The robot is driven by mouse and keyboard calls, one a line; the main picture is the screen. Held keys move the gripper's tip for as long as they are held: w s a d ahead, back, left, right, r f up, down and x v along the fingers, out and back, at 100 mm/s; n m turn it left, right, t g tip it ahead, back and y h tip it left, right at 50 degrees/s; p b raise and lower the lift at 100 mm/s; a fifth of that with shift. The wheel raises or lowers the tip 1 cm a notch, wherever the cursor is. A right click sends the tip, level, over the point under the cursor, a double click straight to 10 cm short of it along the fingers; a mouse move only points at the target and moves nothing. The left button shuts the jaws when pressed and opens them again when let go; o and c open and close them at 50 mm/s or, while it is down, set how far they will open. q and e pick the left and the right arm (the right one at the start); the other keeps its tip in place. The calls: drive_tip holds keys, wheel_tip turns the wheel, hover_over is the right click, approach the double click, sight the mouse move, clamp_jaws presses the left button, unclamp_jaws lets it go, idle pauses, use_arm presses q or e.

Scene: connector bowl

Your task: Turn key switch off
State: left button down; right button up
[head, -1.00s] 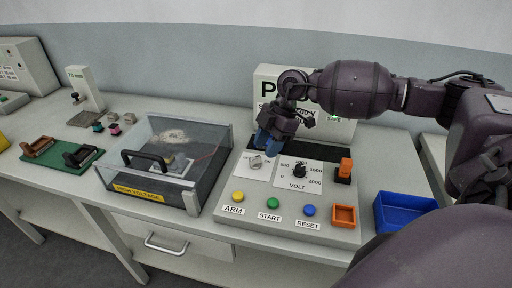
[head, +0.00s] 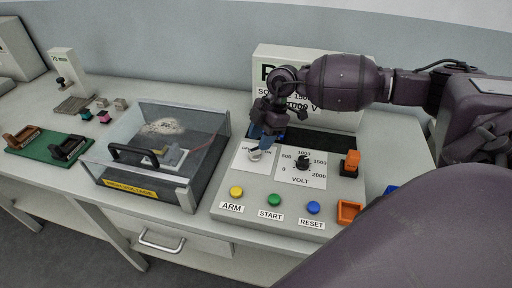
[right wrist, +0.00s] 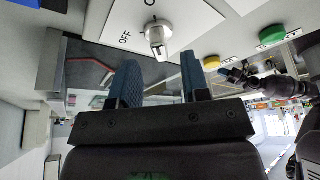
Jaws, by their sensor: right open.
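The key switch (head: 256,154) is a small silver knob on a white plate at the top left of the grey control panel (head: 225,213). In the right wrist view the key switch (right wrist: 157,36) has a narrow grip and the word OFF beside it. My right gripper (head: 266,138) is just above and behind the switch. In the right wrist view my right gripper (right wrist: 158,75) is open, with its two blue fingers apart and the knob just past the gap between their tips. A dark arm, likely my left with its gripper (right wrist: 235,75), shows small there; its jaws are unclear.
The panel also has a VOLT dial (head: 302,163), a yellow ARM button (head: 236,191), a green START button (head: 274,200), a blue RESET button (head: 313,208) and an orange switch (head: 351,160). A clear high-voltage box (head: 125,187) stands close on the left.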

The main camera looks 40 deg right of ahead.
sight(255, 153)
drive_tip(key=shift+x, duration=1.85)
clamp_jaws()
